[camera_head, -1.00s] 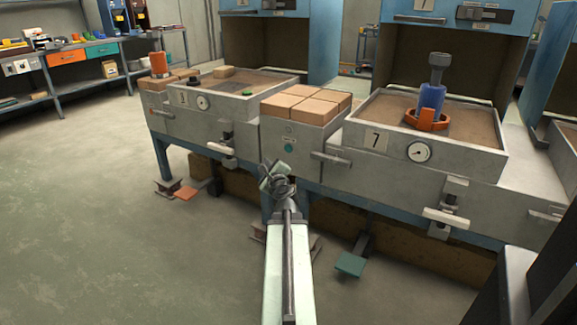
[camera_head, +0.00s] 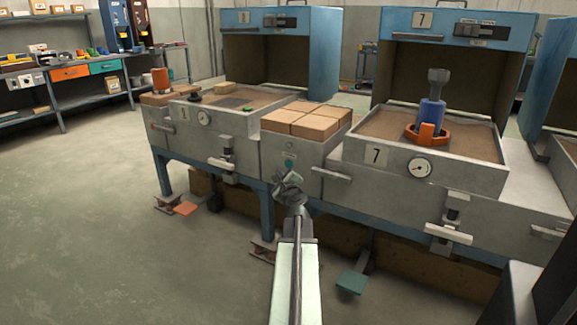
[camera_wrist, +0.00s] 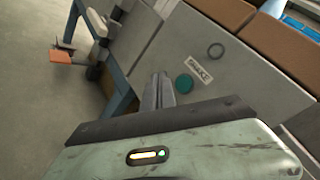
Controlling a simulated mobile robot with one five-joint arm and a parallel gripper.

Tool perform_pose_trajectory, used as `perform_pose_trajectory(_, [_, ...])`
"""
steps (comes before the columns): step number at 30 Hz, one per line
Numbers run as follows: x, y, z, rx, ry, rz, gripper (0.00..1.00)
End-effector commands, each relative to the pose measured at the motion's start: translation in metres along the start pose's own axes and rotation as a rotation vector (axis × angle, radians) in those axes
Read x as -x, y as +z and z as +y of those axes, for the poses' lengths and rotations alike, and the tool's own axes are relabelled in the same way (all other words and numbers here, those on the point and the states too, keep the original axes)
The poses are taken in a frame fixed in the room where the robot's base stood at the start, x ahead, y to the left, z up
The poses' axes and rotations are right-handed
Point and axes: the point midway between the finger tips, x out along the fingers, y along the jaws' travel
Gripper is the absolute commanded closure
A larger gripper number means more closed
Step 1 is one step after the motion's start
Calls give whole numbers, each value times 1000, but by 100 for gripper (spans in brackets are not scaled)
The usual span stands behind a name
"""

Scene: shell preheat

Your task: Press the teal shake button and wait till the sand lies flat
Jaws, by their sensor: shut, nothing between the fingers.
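The round teal shake button (camera_head: 289,163) is on the grey front panel between the two sand boxes. In the wrist view the teal button (camera_wrist: 184,84) sits beside a label that seems to read "SHAKE". My gripper (camera_head: 285,181) is shut and empty, just below the button in the head view. In the wrist view my gripper (camera_wrist: 162,78) points at the panel left of the button, and I cannot tell whether it touches. Sand (camera_head: 375,124) fills the box marked 7, around a blue part (camera_head: 431,114) and an orange ring-like part (camera_head: 427,134). The other box holds sand (camera_head: 255,97) with a darker patch.
Tan blocks (camera_head: 306,118) stand on the cabinet above the button. White lever handles (camera_head: 448,233) stick out from the fronts. A teal pedal (camera_head: 352,281) and an orange pedal (camera_head: 186,208) are near the floor. Open floor (camera_head: 90,230) lies to the left.

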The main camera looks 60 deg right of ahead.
Motion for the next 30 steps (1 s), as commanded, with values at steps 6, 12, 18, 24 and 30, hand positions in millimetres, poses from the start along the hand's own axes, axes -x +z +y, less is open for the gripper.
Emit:
perform_pose_trajectory(6, [-22,-16,-16,-1,-1,1,100])
perform_pose_trajectory(12, [-25,-19,-19,-1,0,0,100])
perform_pose_trajectory(18, [-24,-19,-19,0,-1,1,100])
perform_pose_trajectory(24, [-24,-19,-19,0,-1,1,100])
perform_pose_trajectory(30, [-24,-19,-19,0,-1,1,100])
